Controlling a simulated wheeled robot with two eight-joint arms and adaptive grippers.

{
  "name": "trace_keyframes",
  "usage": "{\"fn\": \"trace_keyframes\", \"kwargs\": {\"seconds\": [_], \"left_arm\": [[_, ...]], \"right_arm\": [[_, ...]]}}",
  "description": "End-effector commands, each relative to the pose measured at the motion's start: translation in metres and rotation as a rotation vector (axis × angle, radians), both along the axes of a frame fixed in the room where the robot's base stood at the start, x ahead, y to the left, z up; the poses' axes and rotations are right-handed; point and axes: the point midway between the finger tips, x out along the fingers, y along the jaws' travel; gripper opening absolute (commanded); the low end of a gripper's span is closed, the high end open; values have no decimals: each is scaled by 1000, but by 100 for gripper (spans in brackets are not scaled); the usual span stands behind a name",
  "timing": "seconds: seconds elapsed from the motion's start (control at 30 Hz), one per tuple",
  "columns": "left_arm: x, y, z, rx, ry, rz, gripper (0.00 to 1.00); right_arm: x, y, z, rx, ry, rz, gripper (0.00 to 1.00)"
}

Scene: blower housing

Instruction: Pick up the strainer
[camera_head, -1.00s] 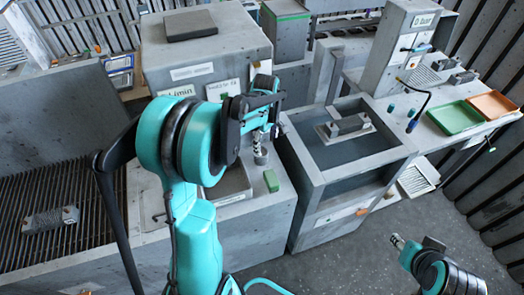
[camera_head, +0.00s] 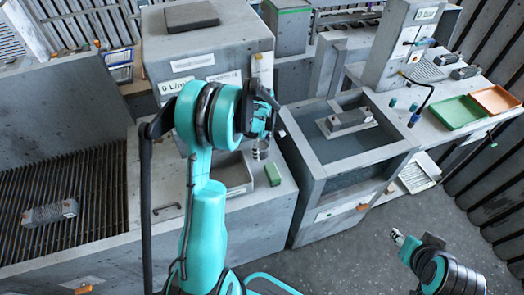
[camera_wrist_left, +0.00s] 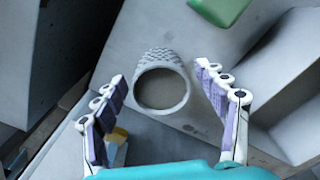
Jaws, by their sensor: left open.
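The strainer (camera_wrist_left: 163,82) is a grey ring with a knurled or meshed outer wall and an open middle, seen from above in the left wrist view. It appears to stand on a pale grey surface. My left gripper (camera_wrist_left: 160,74) is open, with one finger on each side of the strainer in the picture. Gaps show between the pads and the ring. In the head view my left gripper (camera_head: 260,152) points down over the grey bench, and I cannot make out the strainer there. My right gripper (camera_head: 398,238) is at the lower right, over the floor.
A green block (camera_head: 273,175) lies on the bench close to the left gripper; it also shows in the left wrist view (camera_wrist_left: 222,8). A grey tank (camera_head: 312,180) stands to the right. Green (camera_head: 456,113) and orange (camera_head: 494,100) trays sit further right. A slatted grate (camera_head: 95,215) is at left.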

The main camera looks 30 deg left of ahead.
Motion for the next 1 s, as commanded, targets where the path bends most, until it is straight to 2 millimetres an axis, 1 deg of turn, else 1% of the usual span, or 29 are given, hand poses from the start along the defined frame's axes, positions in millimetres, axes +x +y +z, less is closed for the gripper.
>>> {"fn": "trace_keyframes", "kwargs": {"seconds": [0.07,0.1,0.17,0.2,0.27,0.3,0.33,0.6,0.73,0.87,0.97,1.0], "left_arm": [[0,0,1,0,0,0,72],[0,0,1,0,0,0,70],[0,0,1,0,0,0,54],[0,0,1,0,0,-1,43],[0,0,1,0,0,-1,28],[0,0,1,0,0,-1,17],[0,0,1,0,0,-1,15],[0,0,2,0,0,-1,15],[0,0,7,0,0,-1,15],[0,0,22,0,0,-1,15],[0,0,42,0,0,-1,15],[-3,-4,49,0,0,-2,15]], "right_arm": [[0,0,1,0,0,0,40],[0,0,1,0,0,0,40],[0,0,1,0,0,0,40],[0,0,1,0,0,0,40],[0,0,1,0,0,0,40],[0,0,1,0,0,0,40],[0,0,1,0,0,0,40],[0,0,1,0,0,0,40],[0,0,3,0,0,0,40],[0,0,7,0,0,0,40],[0,0,13,0,0,0,40],[0,0,15,0,0,0,40]]}}
